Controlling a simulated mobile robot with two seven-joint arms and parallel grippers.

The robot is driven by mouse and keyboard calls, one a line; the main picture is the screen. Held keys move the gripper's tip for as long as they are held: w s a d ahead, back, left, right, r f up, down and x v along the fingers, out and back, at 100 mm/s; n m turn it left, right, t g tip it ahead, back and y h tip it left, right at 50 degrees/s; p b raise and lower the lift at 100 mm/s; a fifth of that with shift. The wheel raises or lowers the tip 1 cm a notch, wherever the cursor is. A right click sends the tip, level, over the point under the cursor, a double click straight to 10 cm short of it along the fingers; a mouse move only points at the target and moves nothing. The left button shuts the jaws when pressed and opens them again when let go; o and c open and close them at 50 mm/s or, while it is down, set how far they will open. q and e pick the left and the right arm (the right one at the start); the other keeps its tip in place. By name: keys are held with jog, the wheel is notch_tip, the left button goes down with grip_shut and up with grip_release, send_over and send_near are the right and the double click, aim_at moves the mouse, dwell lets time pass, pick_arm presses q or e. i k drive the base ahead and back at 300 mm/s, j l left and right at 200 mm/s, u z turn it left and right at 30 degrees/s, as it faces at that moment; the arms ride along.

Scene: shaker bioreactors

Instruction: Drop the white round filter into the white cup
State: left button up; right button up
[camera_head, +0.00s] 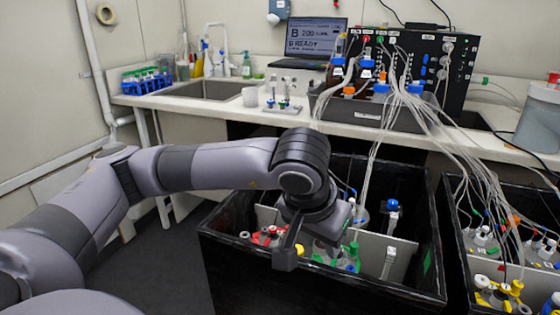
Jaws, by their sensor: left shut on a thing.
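My left gripper (288,256) reaches down into the black open box from above. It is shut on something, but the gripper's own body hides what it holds. I cannot make out the white round filter anywhere. A small white cup (250,97) stands upright on the counter, right of the sink and well behind the gripper. My right gripper is not in view.
The black box (325,285) holds bottles with red, green and blue caps. Another box (458,250) stands to the right. Thin tubes (437,120) hang from the black control unit (428,65). A small rack (284,107) stands beside the cup.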

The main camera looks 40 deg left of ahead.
aim_at(250, 107)
jog(key=u, duration=1.45)
